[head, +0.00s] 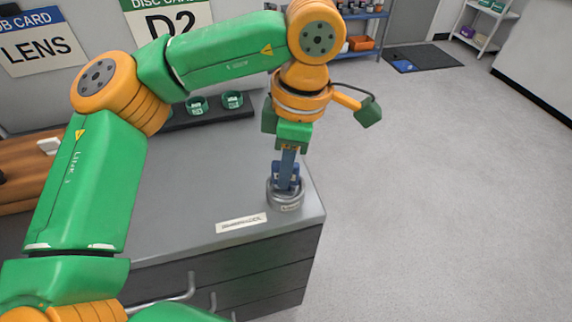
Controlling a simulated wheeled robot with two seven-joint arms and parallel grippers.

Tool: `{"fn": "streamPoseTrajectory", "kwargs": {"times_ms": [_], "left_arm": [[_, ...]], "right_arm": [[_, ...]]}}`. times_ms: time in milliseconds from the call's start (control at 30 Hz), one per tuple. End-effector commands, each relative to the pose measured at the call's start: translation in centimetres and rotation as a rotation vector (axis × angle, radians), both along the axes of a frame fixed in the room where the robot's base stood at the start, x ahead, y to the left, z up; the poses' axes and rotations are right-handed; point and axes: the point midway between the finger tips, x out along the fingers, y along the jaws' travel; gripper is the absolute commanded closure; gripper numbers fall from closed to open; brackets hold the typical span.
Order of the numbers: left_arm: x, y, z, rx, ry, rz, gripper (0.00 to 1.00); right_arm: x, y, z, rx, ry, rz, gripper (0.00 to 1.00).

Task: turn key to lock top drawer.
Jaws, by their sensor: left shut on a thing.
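My left gripper (287,168) points down at the right front corner of the grey cabinet top and is shut on a blue key (279,171). The key stands upright in a round grey lock housing (286,203) with a small label; its lower part is hidden inside. I cannot tell how far the key is turned. The top drawer (254,257) is in the cabinet's dark front below and looks flush with it. My right gripper is not in view.
A pale label strip (241,223) lies on the cabinet top (200,205) left of the lock. Bar handles (165,298) stick out from the drawers. A dark rack with green cups (232,99) stands at the back. Open floor (430,190) lies to the right.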

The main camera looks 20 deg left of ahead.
Motion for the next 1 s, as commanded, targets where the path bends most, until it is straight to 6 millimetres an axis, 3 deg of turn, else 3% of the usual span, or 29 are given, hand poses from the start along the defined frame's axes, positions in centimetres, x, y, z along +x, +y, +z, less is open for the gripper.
{"fn": "streamPoseTrajectory", "kwargs": {"times_ms": [200, 400, 633, 733, 767, 867, 1000], "left_arm": [[0.0, -0.02, 0.01, -0.001, -0.001, 0.013, 1.0], [0.02, -0.06, -0.02, -0.002, 0.001, 0.298, 1.0], [0.02, -0.04, -0.01, -0.002, 0.0, 0.323, 1.0], [0.03, 0.02, -0.09, -0.001, 0.001, 0.504, 1.0], [0.03, 0.02, -0.04, -0.001, 0.0, 0.514, 0.75], [0.02, 0.01, -0.01, -0.001, 0.0, 0.508, 0.48], [0.02, 0.01, -0.01, -0.001, 0.0, 0.507, 0.46]], "right_arm": [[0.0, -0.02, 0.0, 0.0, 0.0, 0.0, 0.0], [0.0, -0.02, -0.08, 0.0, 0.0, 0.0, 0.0], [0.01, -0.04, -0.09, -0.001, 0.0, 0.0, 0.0], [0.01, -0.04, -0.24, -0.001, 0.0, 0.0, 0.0], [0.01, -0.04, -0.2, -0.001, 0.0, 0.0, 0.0], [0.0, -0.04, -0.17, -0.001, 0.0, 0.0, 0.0], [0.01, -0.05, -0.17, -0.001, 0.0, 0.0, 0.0]]}}
